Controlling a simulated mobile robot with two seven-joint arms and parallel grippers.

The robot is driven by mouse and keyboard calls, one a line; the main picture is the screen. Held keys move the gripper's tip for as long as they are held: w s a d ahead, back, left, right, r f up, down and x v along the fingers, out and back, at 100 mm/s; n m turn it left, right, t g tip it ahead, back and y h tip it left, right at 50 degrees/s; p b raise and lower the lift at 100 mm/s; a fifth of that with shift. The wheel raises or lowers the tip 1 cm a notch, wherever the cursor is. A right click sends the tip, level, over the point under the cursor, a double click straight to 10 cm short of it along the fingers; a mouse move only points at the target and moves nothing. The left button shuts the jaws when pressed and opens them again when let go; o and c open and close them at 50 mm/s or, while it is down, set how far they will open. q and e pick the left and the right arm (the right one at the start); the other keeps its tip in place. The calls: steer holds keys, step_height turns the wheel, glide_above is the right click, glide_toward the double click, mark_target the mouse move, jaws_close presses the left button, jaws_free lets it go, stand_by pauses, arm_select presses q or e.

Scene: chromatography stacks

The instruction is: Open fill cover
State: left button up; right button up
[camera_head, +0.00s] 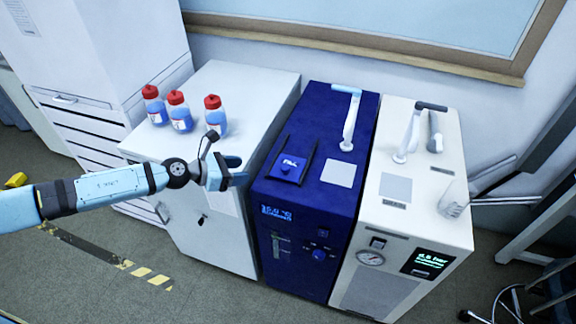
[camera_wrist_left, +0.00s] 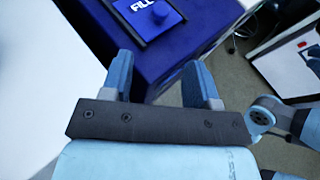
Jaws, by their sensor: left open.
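The fill cover (camera_head: 289,168) is a small dark blue flap marked FILL with a round knob, lying flat on top of the blue unit (camera_head: 262,217) near its front left. It also shows at the top of the left wrist view (camera_wrist_left: 146,14), its knob (camera_wrist_left: 161,9) facing up. My left gripper (camera_head: 238,175) is open and empty, to the left of the cover and apart from it. In the left wrist view its two blue fingers (camera_wrist_left: 160,80) stand apart, with the blue unit's edge beyond them. My right gripper is not in view.
Several red-capped bottles (camera_head: 178,112) stand on the white cabinet (camera_head: 240,85) to the left. A grey tap-like arm (camera_head: 350,120) rises behind the cover. The cream unit (camera_head: 425,210) with a gauge and display adjoins on the right. The floor in front is clear.

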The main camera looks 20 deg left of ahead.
mark_target(283, 168)
arm_select(q)
steer(key=x, duration=1.3)
steer(key=shift+w+d+p, duration=0.1)
steer(key=shift+d+p, duration=0.1)
steer(key=shift+p, duration=0.2)
jaws_close()
steer(key=w+b, duration=0.2)
steer(key=w, duration=0.1)
steer(key=w+b, duration=0.2)
steer(key=w, duration=0.2)
steer(key=shift+w+d+f, duration=0.15)
steer(key=shift+f, duration=0.05)
steer(key=shift+w+r, duration=0.1)
steer(key=shift+w, duration=0.05)
